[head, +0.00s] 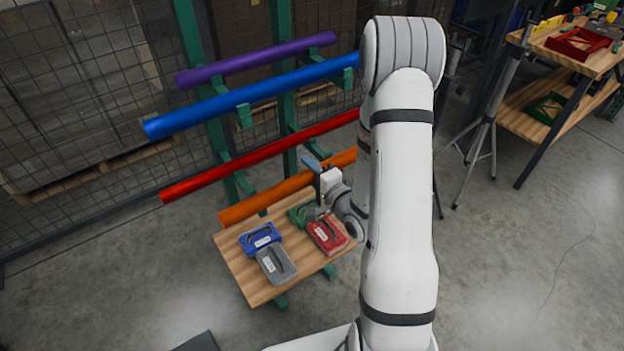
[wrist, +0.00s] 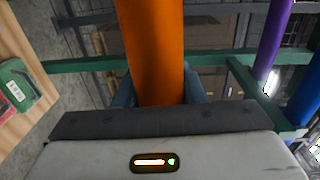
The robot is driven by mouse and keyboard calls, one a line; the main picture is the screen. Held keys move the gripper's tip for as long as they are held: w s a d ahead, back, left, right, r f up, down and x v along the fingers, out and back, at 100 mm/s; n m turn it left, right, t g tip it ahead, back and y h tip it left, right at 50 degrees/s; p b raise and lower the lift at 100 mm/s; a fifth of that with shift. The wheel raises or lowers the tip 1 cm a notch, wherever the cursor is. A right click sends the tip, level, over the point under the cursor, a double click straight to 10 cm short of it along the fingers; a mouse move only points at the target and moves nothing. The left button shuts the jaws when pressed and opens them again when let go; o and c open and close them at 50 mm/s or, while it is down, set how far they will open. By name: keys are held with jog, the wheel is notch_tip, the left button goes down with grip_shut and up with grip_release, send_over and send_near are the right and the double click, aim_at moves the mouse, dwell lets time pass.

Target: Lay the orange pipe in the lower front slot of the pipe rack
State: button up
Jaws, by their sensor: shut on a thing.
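The orange pipe (head: 265,201) slants below the red pipe and over the wooden table's back edge in the head view. My gripper (head: 314,172) is closed around it, right of its middle as seen. In the wrist view the orange pipe (wrist: 153,45) runs straight out between the two blue fingers of my gripper (wrist: 157,92). The green pipe rack (head: 284,105) has two uprights with arms; a green bar of it also crosses the wrist view (wrist: 90,64). I cannot tell whether the orange pipe touches the lower arms. My arm hides its right end.
The red pipe (head: 250,158) lies on the lower level behind. The blue pipe (head: 250,93) and purple pipe (head: 255,61) lie above. The wooden table (head: 240,277) holds blue, grey, red and green cases. A tripod (head: 490,110) stands right; open floor lies front right.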

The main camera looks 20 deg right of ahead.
jog(key=shift+w+a+f+b, duration=0.1)
jog(key=shift+w+f+b, duration=0.05)
jog(key=shift+b, duration=1.1)
jog(key=shift+w+a, duration=0.1)
jog(key=shift+w, duration=0.05)
jog(key=r+x, duration=0.1)
jog(key=x, duration=0.6)
notch_tip(320, 180, down, 7)
jog(key=b, duration=0.6)
jog(key=shift+w, duration=0.15)
jog(key=shift+f, duration=0.1)
jog(key=o, duration=1.3)
